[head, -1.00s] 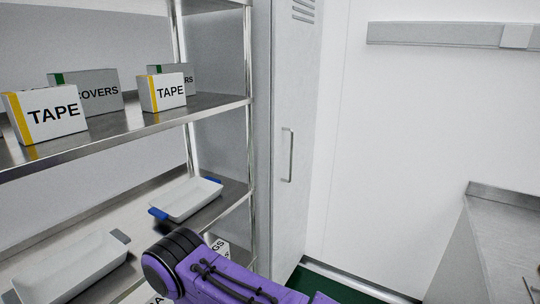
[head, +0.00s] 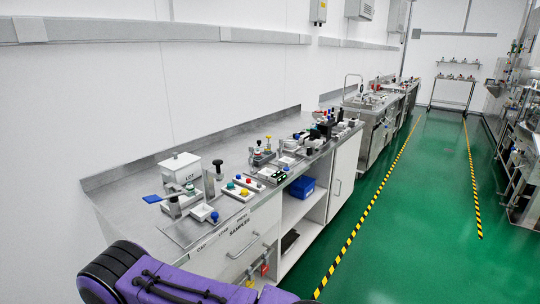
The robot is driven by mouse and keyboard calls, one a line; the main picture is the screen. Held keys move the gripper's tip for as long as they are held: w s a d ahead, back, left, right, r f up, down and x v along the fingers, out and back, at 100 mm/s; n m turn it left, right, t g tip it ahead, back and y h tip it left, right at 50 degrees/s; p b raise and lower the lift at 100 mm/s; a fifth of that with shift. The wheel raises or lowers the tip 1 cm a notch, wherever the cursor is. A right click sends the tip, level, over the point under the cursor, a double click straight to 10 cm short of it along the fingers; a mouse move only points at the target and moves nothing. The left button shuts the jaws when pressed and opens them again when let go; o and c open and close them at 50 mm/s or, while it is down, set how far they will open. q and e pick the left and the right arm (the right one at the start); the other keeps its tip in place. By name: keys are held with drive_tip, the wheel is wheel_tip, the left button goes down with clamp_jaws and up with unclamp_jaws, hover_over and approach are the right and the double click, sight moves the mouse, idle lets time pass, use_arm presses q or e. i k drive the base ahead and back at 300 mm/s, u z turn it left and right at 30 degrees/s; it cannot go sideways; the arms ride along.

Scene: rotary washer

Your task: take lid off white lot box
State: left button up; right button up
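The white lot box (head: 181,171) stands upright on the near left end of the steel bench in the head view. It is marked LOT on its front. A pale lid with a small knob appears to sit on its top. Neither of my grippers shows in this view. Only a purple and black link of one of my arms crosses the bottom left, in front of the bench and apart from the box.
The steel bench (head: 228,146) runs along the wall, its rear strip mostly bare. A blue-handled tool (head: 154,198) and trays with coloured-topped items crowd the front edge by the box. A blue bin (head: 301,187) sits on a shelf below. The green floor (head: 425,215) is open.

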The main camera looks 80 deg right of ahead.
sight(177, 163)
drive_tip(key=z, duration=2.35)
